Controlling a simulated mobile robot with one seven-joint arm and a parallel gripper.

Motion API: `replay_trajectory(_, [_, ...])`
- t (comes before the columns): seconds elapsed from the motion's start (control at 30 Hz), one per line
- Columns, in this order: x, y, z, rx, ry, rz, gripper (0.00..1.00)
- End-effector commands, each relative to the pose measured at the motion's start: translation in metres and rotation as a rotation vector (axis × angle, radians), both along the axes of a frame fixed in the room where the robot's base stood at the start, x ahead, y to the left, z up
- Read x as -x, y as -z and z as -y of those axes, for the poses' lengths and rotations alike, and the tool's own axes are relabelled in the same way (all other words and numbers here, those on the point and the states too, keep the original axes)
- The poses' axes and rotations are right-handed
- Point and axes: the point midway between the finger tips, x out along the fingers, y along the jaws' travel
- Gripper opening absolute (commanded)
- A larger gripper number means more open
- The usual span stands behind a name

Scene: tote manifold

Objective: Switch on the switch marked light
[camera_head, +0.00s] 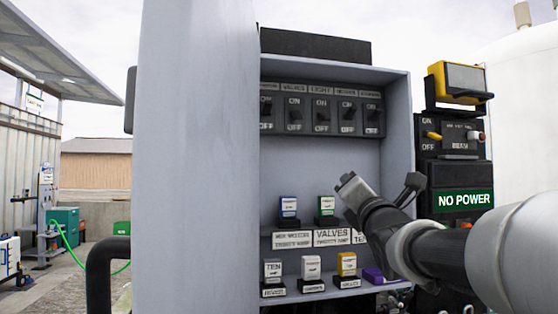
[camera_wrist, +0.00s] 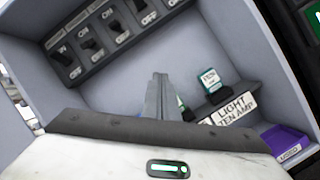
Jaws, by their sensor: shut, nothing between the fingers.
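The light switch (camera_head: 321,115) is in the middle of a dark row of switches at the top inside the open grey cabinet, under a label reading LIGHT. Each switch has ON above and OFF below; I cannot tell which way the light switch's lever is set. My gripper (camera_head: 352,187) is shut and empty, below and right of the light switch and apart from it. In the wrist view my shut fingers (camera_wrist: 160,97) point into the cabinet, with the switch row (camera_wrist: 105,35) at upper left. The labels over the switches there are not readable.
Blue (camera_head: 288,207) and green (camera_head: 326,207) fuses stand on the middle shelf. A LIGHT TEN AMP label (camera_wrist: 232,106) has a fuse (camera_wrist: 210,80) by it. A purple tray (camera_wrist: 283,142) is at right. A green sign (camera_head: 464,200) reads NO POWER. The cabinet door (camera_head: 195,150) stands at left.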

Motion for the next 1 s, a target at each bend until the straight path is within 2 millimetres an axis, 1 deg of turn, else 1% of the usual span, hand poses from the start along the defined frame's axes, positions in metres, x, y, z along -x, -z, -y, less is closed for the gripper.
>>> replay_trajectory(0.03, [-0.007,0.006,-0.002,0.116,0.024,0.068,0.0])
replay_trajectory(0.13, [-0.012,-0.006,-0.008,0.33,0.085,0.206,0.0])
replay_trajectory(0.2, [-0.013,-0.012,-0.012,0.446,0.128,0.285,0.0])
replay_trajectory(0.33, [-0.012,-0.02,-0.018,0.579,0.188,0.381,0.0])
replay_trajectory(0.5, [-0.011,-0.024,-0.02,0.635,0.216,0.42,0.0])
replay_trajectory(0.8, [-0.011,-0.026,-0.02,0.633,0.215,0.419,0.0])
replay_trajectory(0.93, [-0.018,-0.033,-0.022,0.632,0.214,0.42,0.0])
replay_trajectory(1.0, [-0.026,-0.039,-0.024,0.631,0.214,0.419,0.0])
